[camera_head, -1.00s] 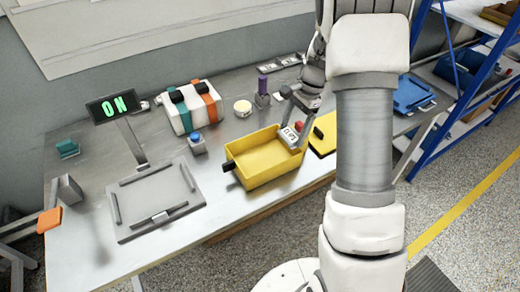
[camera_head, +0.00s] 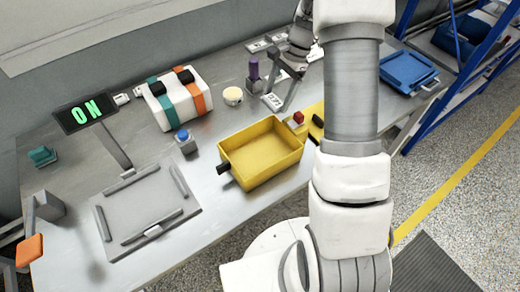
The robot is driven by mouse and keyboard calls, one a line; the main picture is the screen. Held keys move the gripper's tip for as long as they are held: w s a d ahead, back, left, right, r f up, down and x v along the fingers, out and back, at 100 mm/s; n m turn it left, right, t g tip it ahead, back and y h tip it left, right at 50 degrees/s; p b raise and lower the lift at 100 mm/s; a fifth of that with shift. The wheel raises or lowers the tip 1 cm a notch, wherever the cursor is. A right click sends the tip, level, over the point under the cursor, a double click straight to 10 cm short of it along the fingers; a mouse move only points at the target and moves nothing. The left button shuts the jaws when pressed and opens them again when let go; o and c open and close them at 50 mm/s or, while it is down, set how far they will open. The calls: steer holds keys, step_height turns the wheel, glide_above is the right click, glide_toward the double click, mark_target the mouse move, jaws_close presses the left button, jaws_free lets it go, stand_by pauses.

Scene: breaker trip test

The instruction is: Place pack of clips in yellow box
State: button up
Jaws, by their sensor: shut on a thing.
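The pack of clips (camera_head: 272,102) is a small pale block with dark lettering. My gripper (camera_head: 281,96) is shut on it, behind the far edge of the yellow box and in front of the purple-topped item. I cannot tell its exact height above the bench. The yellow box (camera_head: 262,178) is an open bin with a black handle on its left end, standing near the bench's front edge. Its visible inside looks empty. My arm hides part of the area right of the box.
A red button (camera_head: 298,118) stands at the box's far right corner, by a yellow plate (camera_head: 314,110). Behind are a purple-topped item (camera_head: 254,75), a round cream item (camera_head: 233,96) and a striped device (camera_head: 178,98). A blue button (camera_head: 184,138) and grey tray (camera_head: 147,208) lie left.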

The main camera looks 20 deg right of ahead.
glide_above(260, 157)
steer(key=d, duration=0.1)
step_height(260, 157, down, 7)
steer(key=shift+w+d+r+b, duration=0.1)
steer(key=shift+w+r+b, duration=0.05)
steer(key=shift+b, duration=0.25)
steer(key=shift+f+b, duration=0.3)
steer(key=shift+f, duration=1.7)
steer(key=shift+f, duration=0.1)
steer(key=o, duration=1.1)
